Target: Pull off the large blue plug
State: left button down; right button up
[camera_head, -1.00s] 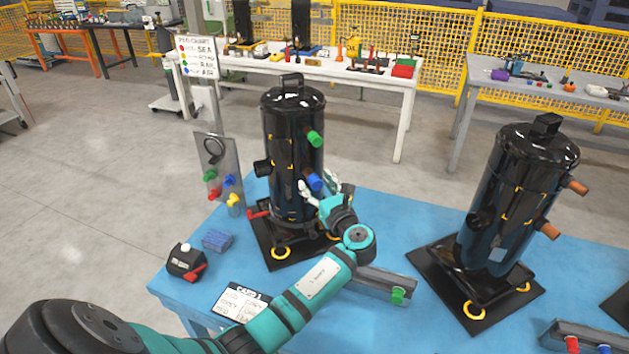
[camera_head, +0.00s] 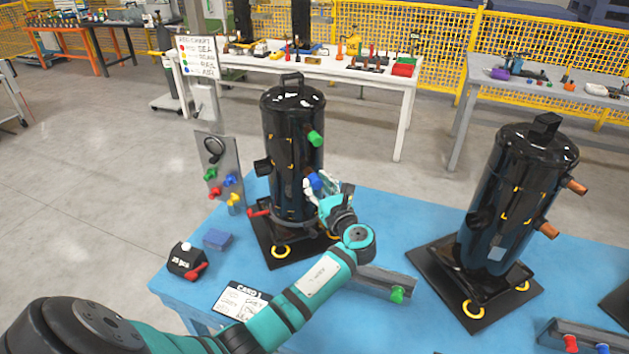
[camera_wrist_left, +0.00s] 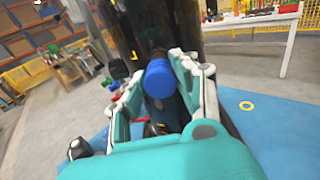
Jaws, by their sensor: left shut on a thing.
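The large blue plug (camera_head: 314,182) sits low on the right side of the left black compressor (camera_head: 290,150). In the left wrist view the blue plug (camera_wrist_left: 159,78) shows between the two fingers, at the compressor's dark wall. My left gripper (camera_head: 318,187) is shut on the plug, and its fingers (camera_wrist_left: 160,85) lie on either side of it. The fingers partly hide the plug in the head view. My right gripper is not in view.
A green plug (camera_head: 315,139) sits higher on the same compressor. A second compressor (camera_head: 515,200) with copper stubs stands to the right on the blue table (camera_head: 390,235). A grey panel with coloured plugs (camera_head: 218,165) stands to the left. A grey rail (camera_head: 385,282) lies near my arm.

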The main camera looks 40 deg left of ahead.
aim_at(318, 185)
pick_arm(q)
jog(key=shift+d, duration=0.25)
jog(key=shift+s+d+f+p, duration=0.1)
jog(key=shift+p, duration=0.2)
jog(key=shift+s+d+r, duration=0.25)
jog(key=shift+s+d, duration=0.2)
jog(key=shift+d, duration=0.25)
jog(key=shift+s+d+f+p, duration=0.15)
jog(key=shift+s+d+p, duration=0.1)
jog(key=shift+p, duration=0.2)
jog(key=shift+p+v, duration=0.6)
jog(key=shift+v, duration=0.9)
